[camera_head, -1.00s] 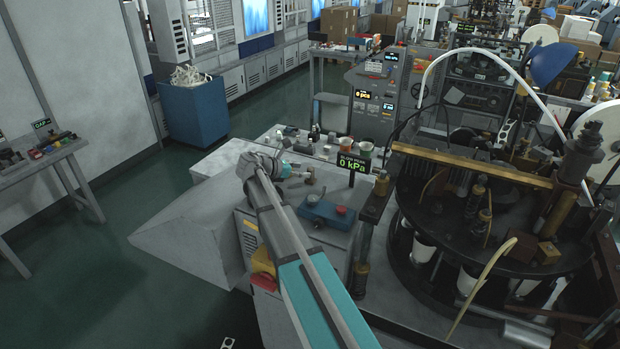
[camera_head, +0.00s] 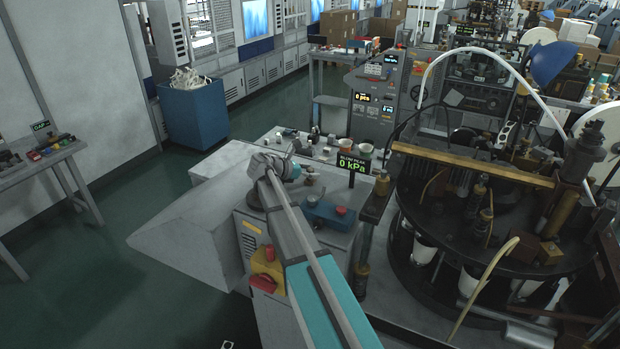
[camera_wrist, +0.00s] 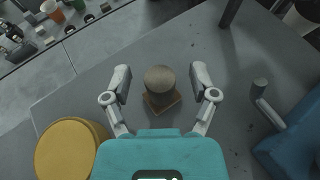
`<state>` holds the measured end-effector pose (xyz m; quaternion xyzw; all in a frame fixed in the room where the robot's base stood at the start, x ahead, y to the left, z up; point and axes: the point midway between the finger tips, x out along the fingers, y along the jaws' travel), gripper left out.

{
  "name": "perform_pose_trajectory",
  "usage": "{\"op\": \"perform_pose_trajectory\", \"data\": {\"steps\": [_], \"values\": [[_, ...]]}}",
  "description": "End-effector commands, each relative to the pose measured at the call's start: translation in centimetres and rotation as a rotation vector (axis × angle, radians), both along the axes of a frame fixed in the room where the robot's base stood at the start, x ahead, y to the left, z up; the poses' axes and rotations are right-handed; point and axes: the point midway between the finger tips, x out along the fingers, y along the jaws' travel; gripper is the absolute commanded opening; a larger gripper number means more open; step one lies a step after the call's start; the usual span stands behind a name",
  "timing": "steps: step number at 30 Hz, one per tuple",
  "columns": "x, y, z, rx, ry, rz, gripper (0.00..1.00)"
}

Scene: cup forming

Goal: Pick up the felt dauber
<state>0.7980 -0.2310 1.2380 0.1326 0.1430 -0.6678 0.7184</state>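What looks like the felt dauber is a short brown cylinder with a flat round top (camera_wrist: 160,80) on a square wooden base, standing upright on the grey bench top. In the head view it is a small brown shape (camera_head: 311,178) just right of my gripper's teal body. My gripper (camera_wrist: 160,75) is open and points down at it. One finger is on each side of the dauber in the wrist view, with a visible gap on both sides. I cannot tell how far the fingertips are above the bench.
A yellow round object (camera_wrist: 70,150) is at lower left in the wrist view. Small cups (camera_wrist: 55,12) line a farther bench.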

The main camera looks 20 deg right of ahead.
Motion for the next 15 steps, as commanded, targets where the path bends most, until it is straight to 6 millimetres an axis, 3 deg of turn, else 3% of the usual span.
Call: {"op": "perform_pose_trajectory", "data": {"steps": [1, 11, 15], "values": [[0.00, 0.01, -0.01, 0.000, 0.000, 0.000, 0.61], [0.02, 0.06, 0.00, 0.000, 0.000, 0.001, 0.00], [0.03, 0.07, 0.00, 0.000, 0.000, 0.001, 0.00]]}}
